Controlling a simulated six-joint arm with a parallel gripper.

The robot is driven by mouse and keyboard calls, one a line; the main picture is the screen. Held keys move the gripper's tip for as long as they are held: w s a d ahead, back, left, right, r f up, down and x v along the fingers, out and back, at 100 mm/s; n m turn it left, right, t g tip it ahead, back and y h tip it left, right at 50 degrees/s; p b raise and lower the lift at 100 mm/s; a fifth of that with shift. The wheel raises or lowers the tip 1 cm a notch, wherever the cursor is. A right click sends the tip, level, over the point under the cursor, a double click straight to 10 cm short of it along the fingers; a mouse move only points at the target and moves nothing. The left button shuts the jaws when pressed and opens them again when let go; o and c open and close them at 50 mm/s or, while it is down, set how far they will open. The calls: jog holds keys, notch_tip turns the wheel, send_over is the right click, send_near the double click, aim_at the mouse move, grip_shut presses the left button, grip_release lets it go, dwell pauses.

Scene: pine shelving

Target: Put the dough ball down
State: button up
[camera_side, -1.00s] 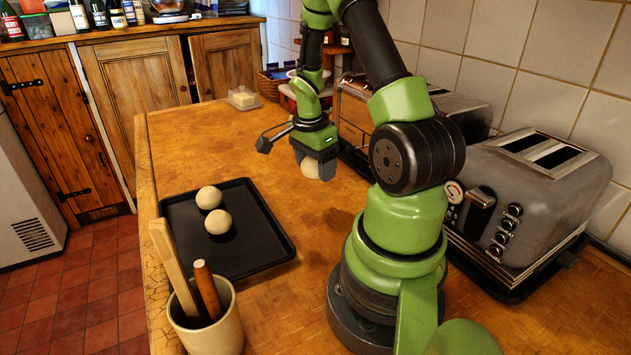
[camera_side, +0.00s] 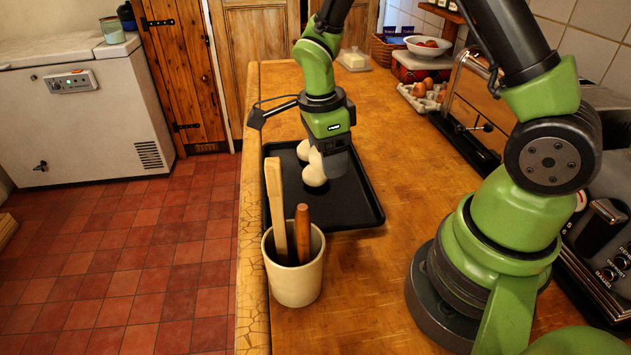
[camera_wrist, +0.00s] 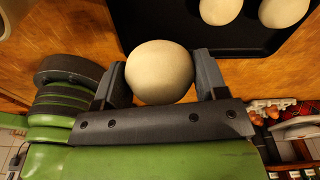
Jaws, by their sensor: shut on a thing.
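My gripper (camera_wrist: 160,80) is shut on a pale, round dough ball (camera_wrist: 160,72), with a dark finger on either side of it. I cannot tell the gap between the held ball and the tray.
A cream pot (camera_side: 294,272) with wooden tools stands near the tray's front left corner. The counter's left edge is close to the tray. The counter right of the tray is clear. Toasters (camera_side: 470,105), an egg carton (camera_side: 425,97) and a bowl (camera_side: 428,46) stand along the wall.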

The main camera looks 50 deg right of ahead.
aim_at(324, 212)
jog(key=shift+a+f, duration=0.25)
jog(key=shift+a, duration=0.2)
notch_tip(324, 212, down, 10)
jog(key=shift+a+r, duration=0.1)
jog(key=shift+r, duration=0.15)
jog(key=shift+f, duration=0.15)
jog(key=o, duration=0.4)
jog(key=shift+c, duration=0.2)
